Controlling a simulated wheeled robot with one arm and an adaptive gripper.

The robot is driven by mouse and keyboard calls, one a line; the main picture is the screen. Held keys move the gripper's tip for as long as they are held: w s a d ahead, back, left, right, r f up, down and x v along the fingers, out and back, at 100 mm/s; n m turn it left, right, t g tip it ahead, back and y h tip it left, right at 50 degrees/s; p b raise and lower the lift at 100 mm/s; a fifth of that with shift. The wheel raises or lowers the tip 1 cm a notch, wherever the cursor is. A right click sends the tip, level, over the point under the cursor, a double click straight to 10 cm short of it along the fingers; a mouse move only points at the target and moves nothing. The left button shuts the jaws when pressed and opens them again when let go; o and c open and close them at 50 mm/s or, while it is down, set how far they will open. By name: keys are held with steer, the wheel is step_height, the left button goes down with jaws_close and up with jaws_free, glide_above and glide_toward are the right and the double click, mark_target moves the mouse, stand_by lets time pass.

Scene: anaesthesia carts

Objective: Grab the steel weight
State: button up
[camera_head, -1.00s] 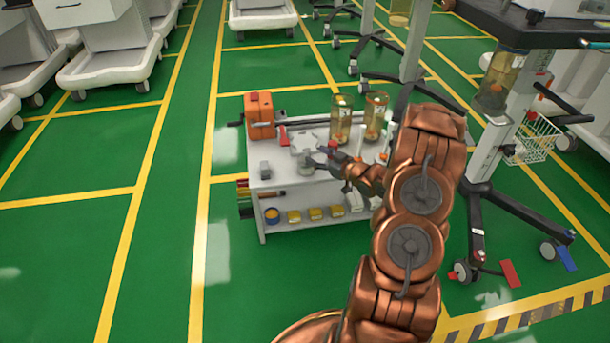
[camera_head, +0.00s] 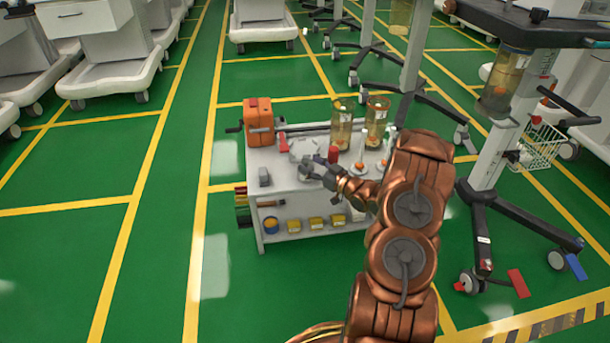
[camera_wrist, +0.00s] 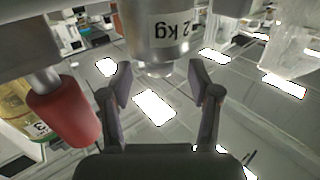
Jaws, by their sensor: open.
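The steel weight (camera_wrist: 158,38) is a shiny metal cylinder with a white label reading 2 kg. In the wrist view its label looks upside down and its narrower end points between my fingers. My gripper (camera_wrist: 161,88) is open, with one finger to each side of that end. I see no clear contact of the fingers with the weight. In the head view my gripper (camera_head: 312,168) is low over the top of the white cart (camera_head: 285,184), near its front edge. The weight is hard to tell apart from my gripper there.
A red cylinder on a metal stem (camera_wrist: 62,110) is close on the left in the wrist view. An orange box with a crank (camera_head: 259,121) and two amber jars (camera_head: 341,125) stand at the cart's back. A wheeled stand (camera_head: 487,190) is to the right.

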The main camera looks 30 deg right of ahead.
steer(key=shift+x, duration=1.35)
steer(key=shift+c, duration=0.5)
jaws_close()
